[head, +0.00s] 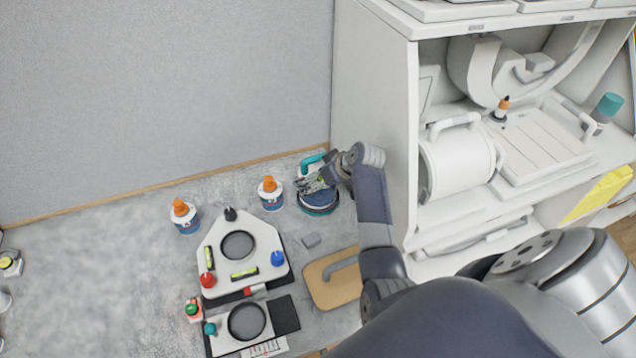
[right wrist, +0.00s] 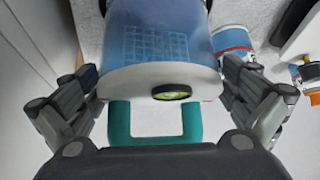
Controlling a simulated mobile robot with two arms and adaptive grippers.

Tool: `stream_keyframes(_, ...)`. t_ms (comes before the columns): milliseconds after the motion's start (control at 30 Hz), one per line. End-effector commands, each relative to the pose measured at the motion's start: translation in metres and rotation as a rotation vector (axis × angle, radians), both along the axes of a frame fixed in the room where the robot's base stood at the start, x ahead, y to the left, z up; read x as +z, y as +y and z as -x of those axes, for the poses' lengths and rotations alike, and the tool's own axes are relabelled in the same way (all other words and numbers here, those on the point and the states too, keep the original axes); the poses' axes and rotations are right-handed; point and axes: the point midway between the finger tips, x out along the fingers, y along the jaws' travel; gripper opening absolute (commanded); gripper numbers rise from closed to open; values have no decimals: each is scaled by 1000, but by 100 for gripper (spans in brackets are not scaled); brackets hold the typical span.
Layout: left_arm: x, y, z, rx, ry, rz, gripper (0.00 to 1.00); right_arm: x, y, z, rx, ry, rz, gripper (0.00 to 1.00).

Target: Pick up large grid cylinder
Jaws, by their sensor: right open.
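The large grid cylinder (right wrist: 158,35) is blue and see-through, with a grid inside, a white rim, a small round green level and a teal handle (right wrist: 122,125). In the head view the cylinder (head: 319,203) stands on the grey table near the cabinet's side, partly hidden by my right gripper (head: 316,184). In the right wrist view my right gripper (right wrist: 160,85) is open, with one finger on each side of the cylinder. The fingers look apart from its wall; contact cannot be told for certain. My left gripper is not in view.
Two orange-capped bottles (head: 271,195) (head: 186,217) stand left of the cylinder. The white cabinet (head: 372,98) rises close on the right. The table's left is mostly clear.

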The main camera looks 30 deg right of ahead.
Motion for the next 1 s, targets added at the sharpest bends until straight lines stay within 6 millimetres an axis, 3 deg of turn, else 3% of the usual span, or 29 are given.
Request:
stream_keyframes(33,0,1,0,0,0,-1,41,0,0,0,0,0,0,100)
stream_keyframes(300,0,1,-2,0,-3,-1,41,0,0,1,0,1,0,39)
stream_keyframes(400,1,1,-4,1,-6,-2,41,4,-1,-2,-1,-8,2,22)
stream_keyframes(733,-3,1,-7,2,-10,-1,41,11,-1,-2,0,-9,3,22)
stream_keyframes(1000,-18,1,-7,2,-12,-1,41,55,-2,-2,0,-14,7,22)
